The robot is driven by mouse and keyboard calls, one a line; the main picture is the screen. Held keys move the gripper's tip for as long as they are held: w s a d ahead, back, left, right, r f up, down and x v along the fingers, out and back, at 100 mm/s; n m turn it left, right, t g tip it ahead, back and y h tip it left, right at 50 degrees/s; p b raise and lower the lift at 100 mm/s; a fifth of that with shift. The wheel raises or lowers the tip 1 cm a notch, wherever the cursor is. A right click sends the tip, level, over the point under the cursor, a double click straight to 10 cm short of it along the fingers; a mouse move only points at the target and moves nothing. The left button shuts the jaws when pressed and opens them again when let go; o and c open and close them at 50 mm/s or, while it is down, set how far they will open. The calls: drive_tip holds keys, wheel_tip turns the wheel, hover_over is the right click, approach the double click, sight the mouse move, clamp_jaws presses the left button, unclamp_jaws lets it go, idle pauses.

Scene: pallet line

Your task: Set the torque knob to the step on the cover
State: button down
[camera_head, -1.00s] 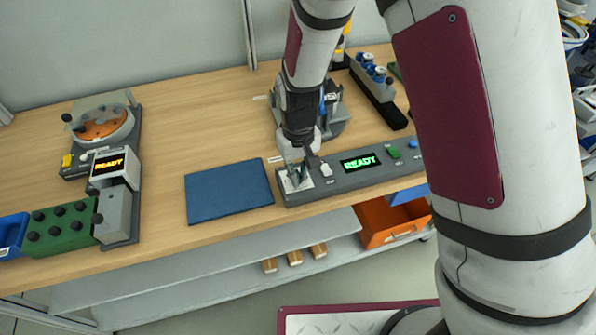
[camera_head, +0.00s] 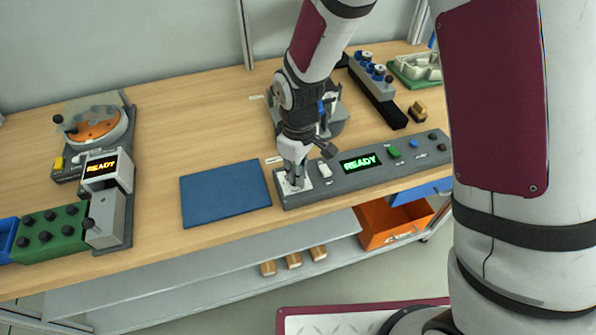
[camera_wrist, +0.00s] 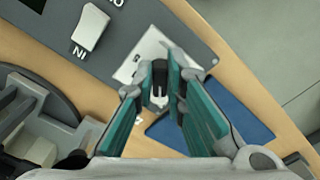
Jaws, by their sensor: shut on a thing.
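The grey control panel (camera_head: 352,181) lies along the front of the bench with a green READY display (camera_head: 360,162). The torque knob is black and shows in the wrist view (camera_wrist: 159,84), on a pale dial plate (camera_wrist: 150,55) at the panel's left end. My gripper (camera_head: 294,181) points down over that plate. In the wrist view its teal-padded fingers (camera_wrist: 158,92) are shut on the knob. The fingers hide the knob in the head view, and its setting cannot be read. No cover marked with a step can be made out.
A blue mat (camera_head: 226,193) lies left of the panel. A grey fixture (camera_head: 334,118) stands close behind my gripper. A white rocker switch (camera_wrist: 91,27) sits beside the dial plate.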

drive_tip(key=shift+w, duration=0.1)
idle(0.3)
drive_tip(key=c, duration=1.6)
unclamp_jaws()
drive_tip(key=shift+c, duration=0.2)
wheel_tip(320, 180, up, 12)
